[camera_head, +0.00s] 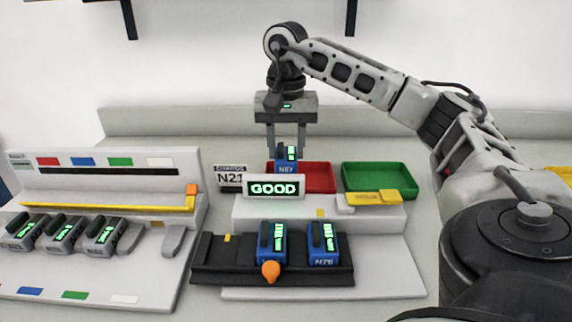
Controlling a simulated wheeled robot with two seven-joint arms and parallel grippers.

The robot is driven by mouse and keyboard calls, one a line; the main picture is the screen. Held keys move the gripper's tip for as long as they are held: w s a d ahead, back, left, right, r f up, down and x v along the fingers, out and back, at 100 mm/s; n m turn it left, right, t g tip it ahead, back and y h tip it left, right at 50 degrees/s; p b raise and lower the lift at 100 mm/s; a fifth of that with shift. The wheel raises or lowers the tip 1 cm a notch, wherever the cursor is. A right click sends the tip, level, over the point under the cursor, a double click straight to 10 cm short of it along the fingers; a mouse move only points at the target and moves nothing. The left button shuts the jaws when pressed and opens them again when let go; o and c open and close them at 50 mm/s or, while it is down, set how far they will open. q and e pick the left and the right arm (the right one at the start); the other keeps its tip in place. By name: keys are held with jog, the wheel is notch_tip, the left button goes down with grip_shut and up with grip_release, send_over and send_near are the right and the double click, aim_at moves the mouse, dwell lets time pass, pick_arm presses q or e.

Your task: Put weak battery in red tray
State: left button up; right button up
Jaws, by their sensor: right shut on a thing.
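My right gripper (286,146) points down with its two fingers shut on a blue battery (287,164), whose label is small and partly hidden. The held battery is in front of the red tray (318,178) as I see it; I cannot tell whether it is over the tray or nearer me. A display reading GOOD (274,188) stands just below it and hides part of the tray. Two more blue batteries, a left one (272,243) and one marked N76 (325,244), stand in the black holder (220,268). My left gripper is not in view.
A green tray (380,180) sits right of the red one and looks empty. A grey station (100,268) at left holds several grey batteries. An orange knob (270,271) fronts the black holder.

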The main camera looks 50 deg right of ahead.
aim_at(286, 165)
jog(key=shift+w+d+f, duration=0.3)
jog(key=shift+f, duration=0.25)
jog(key=shift+w+d+f, duration=0.3)
jog(key=shift+f, duration=0.2)
jog(key=f, duration=0.3)
jog(key=shift+w+d+f, duration=0.15)
jog(key=shift+d+f, duration=0.05)
jog(key=shift+f, duration=0.1)
jog(key=shift+f, duration=0.15)
jog(key=o, duration=0.8)
